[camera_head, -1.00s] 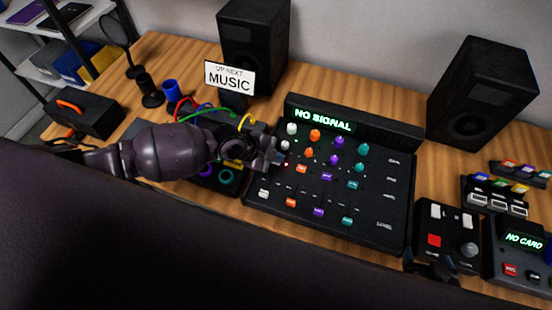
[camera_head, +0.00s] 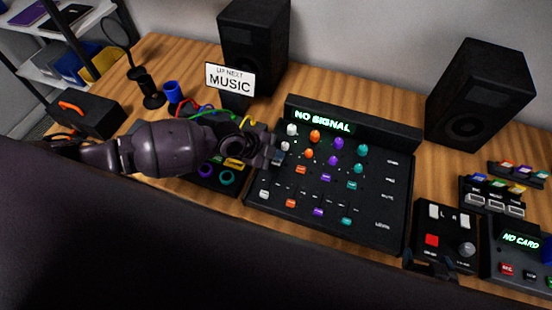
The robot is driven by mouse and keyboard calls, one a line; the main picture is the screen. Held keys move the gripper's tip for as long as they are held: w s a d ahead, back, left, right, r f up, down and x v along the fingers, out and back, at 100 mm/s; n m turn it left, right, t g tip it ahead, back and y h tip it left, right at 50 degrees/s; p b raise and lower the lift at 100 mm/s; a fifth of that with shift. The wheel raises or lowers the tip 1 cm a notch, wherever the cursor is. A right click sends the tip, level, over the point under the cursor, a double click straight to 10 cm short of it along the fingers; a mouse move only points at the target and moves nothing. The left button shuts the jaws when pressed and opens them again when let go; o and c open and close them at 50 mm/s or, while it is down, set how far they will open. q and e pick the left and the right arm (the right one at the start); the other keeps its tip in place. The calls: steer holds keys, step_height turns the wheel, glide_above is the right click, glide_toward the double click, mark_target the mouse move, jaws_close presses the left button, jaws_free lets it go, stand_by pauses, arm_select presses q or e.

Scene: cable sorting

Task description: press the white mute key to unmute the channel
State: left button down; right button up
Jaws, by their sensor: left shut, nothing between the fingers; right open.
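The black mixer (camera_head: 375,228) stands mid-table, its display (camera_head: 322,120) reading "NO SIGNAL". Its leftmost column has white knobs (camera_head: 291,129) on top and a white fader cap (camera_head: 264,194) at the bottom. My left gripper (camera_head: 276,156) is shut and empty over this column, at the left end of the row with the orange key (camera_head: 301,170), purple key (camera_head: 326,177) and teal key (camera_head: 352,184). It hides most of the white mute key; I cannot tell whether it touches it. My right gripper (camera_head: 438,266) is open at the bottom edge, before a small control box.
The small box (camera_head: 447,238) with a red button and a "NO CARD" recorder (camera_head: 518,246) are at right. Black speakers (camera_head: 254,45) (camera_head: 480,95) stand behind. A "MUSIC" sign (camera_head: 230,79) and coloured cables (camera_head: 205,113) lie behind my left arm.

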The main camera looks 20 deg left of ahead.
mark_target(276, 163)
arm_select(q)
steer(key=shift+r+p, duration=0.45)
steer(key=shift+r, duration=0.5)
step_height(276, 163, up, 2)
steer(key=shift+p, duration=0.75)
steer(key=shift+r+p, duration=0.5)
steer(key=shift+r, duration=0.1)
arm_select(e)
steer(key=r, duration=0.3)
steer(key=shift+s+r, duration=0.25)
steer(key=shift+r, duration=0.05)
steer(key=shift+w, duration=0.15)
